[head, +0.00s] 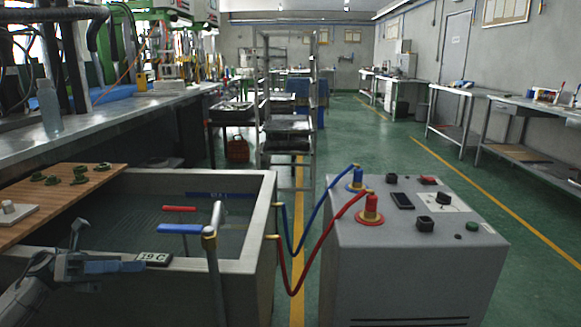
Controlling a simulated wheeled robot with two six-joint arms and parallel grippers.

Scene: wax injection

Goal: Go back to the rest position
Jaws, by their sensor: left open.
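My left gripper (108,247) is at the lower left of the head view, over the near left part of a water tank (263,215). Its two fingers are spread apart, one pointing up and one pointing right, with nothing seen between them. The right finger ends close to a small "19 C" display (154,259) on the tank's near edge; I cannot tell if they touch. My right gripper is not in view.
A wooden board (105,178) with several green pieces (80,170) lies across the tank's left side. A grey control box (415,265) stands right of the tank, joined by a blue hose (311,222) and a red hose (312,262). A metal rack (287,125) stands behind. Green floor is free at right.

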